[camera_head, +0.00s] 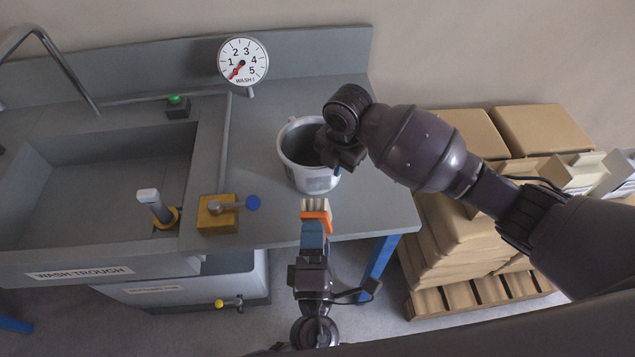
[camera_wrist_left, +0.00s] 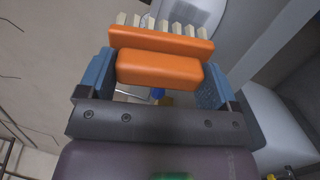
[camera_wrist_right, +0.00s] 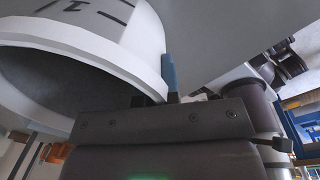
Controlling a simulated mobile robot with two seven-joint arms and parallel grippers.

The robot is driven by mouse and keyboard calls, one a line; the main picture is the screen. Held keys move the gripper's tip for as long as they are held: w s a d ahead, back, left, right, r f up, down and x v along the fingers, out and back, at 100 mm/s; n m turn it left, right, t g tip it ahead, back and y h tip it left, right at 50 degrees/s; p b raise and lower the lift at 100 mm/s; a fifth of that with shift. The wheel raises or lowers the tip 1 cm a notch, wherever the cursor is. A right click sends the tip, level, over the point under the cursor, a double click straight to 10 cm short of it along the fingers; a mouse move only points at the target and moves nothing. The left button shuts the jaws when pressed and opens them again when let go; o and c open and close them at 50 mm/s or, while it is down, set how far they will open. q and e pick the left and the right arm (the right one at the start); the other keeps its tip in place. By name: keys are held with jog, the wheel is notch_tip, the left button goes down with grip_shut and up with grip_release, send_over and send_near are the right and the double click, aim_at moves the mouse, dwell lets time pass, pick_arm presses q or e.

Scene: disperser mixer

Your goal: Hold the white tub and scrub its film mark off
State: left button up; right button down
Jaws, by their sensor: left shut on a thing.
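The white tub (camera_head: 303,178) stands upright on the grey bench top, near its front edge. A faint greyish patch shows low on its front wall, too small to identify. My left gripper (camera_head: 314,228) is shut on an orange brush (camera_wrist_left: 160,67) with pale bristles, held just in front of the tub and apart from it. The tub's wall also shows in the left wrist view (camera_wrist_left: 195,12). My right gripper (camera_head: 338,158) is at the tub's right rim. In the right wrist view one blue finger lies beside the tub wall (camera_wrist_right: 146,40); the other finger is hidden.
A wash trough (camera_head: 100,190) with a tap lies left. A yellow block with a lever and blue knob (camera_head: 217,213) sits on the bench, left of the brush. A numbered dial (camera_head: 243,62) stands behind. Boxes on a pallet (camera_head: 460,235) stand right, beyond the bench edge.

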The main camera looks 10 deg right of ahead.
pick_arm(q)
jog(key=shift+d, duration=0.1)
pick_arm(e)
jog(key=shift+f, duration=0.15)
jog(key=c, duration=1.7)
grip_release()
pick_arm(q)
jog(key=shift+r, duration=0.1)
pick_arm(e)
jog(key=shift+r, duration=0.2)
pick_arm(q)
jog(key=shift+w+r+p, duration=0.1)
jog(key=shift+r+p, duration=0.65)
jog(key=shift+r, duration=0.3)
pick_arm(e)
jog(key=shift+r, duration=0.6)
pick_arm(q)
jog(key=shift+f, duration=0.1)
pick_arm(e)
jog(key=o, duration=0.6)
jog(key=shift+c, duration=0.2)
